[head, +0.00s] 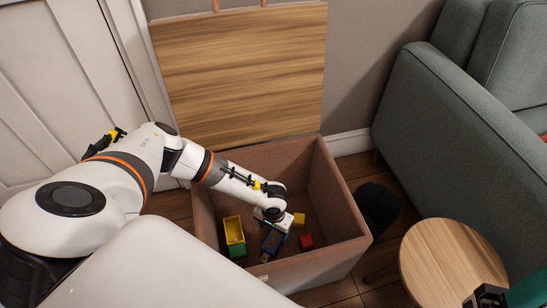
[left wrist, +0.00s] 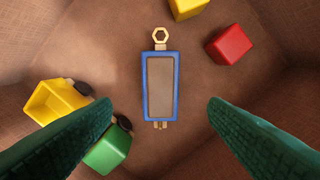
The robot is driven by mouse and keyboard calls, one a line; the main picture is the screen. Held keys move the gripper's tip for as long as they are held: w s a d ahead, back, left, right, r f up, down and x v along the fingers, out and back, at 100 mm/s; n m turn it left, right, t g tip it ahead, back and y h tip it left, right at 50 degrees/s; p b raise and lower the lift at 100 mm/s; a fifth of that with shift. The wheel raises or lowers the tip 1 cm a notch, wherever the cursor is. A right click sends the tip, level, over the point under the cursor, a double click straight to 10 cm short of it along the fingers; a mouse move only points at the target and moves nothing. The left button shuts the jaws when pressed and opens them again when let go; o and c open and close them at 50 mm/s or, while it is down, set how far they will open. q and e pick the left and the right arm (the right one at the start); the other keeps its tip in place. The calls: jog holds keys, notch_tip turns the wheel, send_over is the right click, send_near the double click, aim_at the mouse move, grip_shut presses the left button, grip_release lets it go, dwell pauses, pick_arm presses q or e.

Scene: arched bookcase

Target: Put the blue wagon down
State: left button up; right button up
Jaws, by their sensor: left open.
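The blue wagon (left wrist: 146,88) lies on the floor of the brown box (head: 319,263), a blue rectangular frame with a tan bed and a tan ring at one end. In the left wrist view it sits between and beyond the fingers, touching neither. My left gripper (left wrist: 160,110) is open and empty above the wagon. In the head view my left arm reaches down into the box and partly hides the wagon (head: 270,243). A dark green finger (head: 490,296) at the lower right corner seems to be my right gripper, mostly cut off.
Inside the box are a yellow and green toy (head: 235,236), a red block (head: 307,241) and a yellow block (head: 299,219). The wooden lid (head: 240,75) stands open behind. A black bin (head: 377,208), a round table (head: 455,262) and a grey-green sofa (head: 450,140) are to the right.

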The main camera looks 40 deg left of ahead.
pick_arm(q)
jog(key=shift+r+p, duration=0.35)
jog(key=shift+r, duration=1.1)
jog(key=shift+d, duration=0.1)
